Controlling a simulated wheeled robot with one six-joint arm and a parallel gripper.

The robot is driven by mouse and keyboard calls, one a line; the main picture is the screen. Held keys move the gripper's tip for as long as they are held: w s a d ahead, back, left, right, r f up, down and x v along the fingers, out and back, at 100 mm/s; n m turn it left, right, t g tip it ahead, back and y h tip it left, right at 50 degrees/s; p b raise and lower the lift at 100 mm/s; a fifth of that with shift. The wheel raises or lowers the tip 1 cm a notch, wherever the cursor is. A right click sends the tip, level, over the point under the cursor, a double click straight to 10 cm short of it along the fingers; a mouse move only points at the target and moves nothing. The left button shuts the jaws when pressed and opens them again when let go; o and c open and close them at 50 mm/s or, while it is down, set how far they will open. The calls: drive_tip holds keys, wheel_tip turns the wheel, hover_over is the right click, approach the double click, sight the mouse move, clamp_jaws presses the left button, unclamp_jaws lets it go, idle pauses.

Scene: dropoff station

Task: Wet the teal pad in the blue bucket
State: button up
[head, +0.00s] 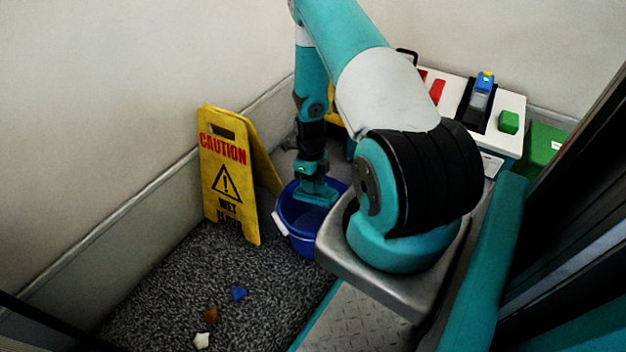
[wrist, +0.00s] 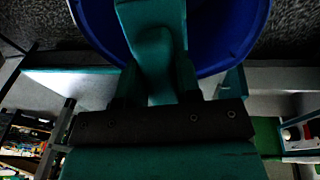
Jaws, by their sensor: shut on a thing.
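The blue bucket (head: 298,222) stands on the speckled floor beside the yellow sign, with a white grip on its left side. My gripper (head: 316,186) points down into the bucket's mouth. In the wrist view my gripper (wrist: 158,84) is shut on the teal pad (wrist: 152,42), whose teal body runs up between the fingers. The blue bucket's wall (wrist: 228,38) curves around the pad there. The pad's lower end and any water in the bucket are hidden or too dark to tell.
A yellow caution sign (head: 228,172) stands left of the bucket. Several small scraps, among them a blue one (head: 238,293) and a white one (head: 201,340), lie on the front floor. A white-topped cart (head: 513,100) with coloured items and a green box (head: 543,148) are at back right.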

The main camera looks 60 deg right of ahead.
sight(313, 202)
drive_tip(key=shift+w+d+b+x, duration=0.25)
drive_tip(key=shift+b+x, duration=0.6)
drive_tip(key=shift+x, duration=0.65)
drive_tip(key=shift+w+d+b+x, duration=0.2)
drive_tip(key=shift+b+x, duration=0.7)
drive_tip(key=shift+x, duration=0.55)
drive_tip(key=shift+w+d+b+x, duration=0.2)
drive_tip(key=shift+b+x, duration=0.65)
drive_tip(key=shift+x, duration=0.65)
drive_tip(key=shift+f, duration=0.1)
drive_tip(key=p+v, duration=0.3)
drive_tip(key=s+p+v, duration=0.1)
drive_tip(key=p+v, duration=0.2)
drive_tip(key=a+p+v, duration=0.1)
drive_tip(key=p+v, duration=0.1)
drive_tip(key=p, duration=0.1)
drive_tip(key=shift+s+a+r, duration=0.1)
drive_tip(key=shift+r, duration=0.5)
drive_tip(key=shift+r+p, duration=0.5)
drive_tip(key=shift+p, duration=0.1)
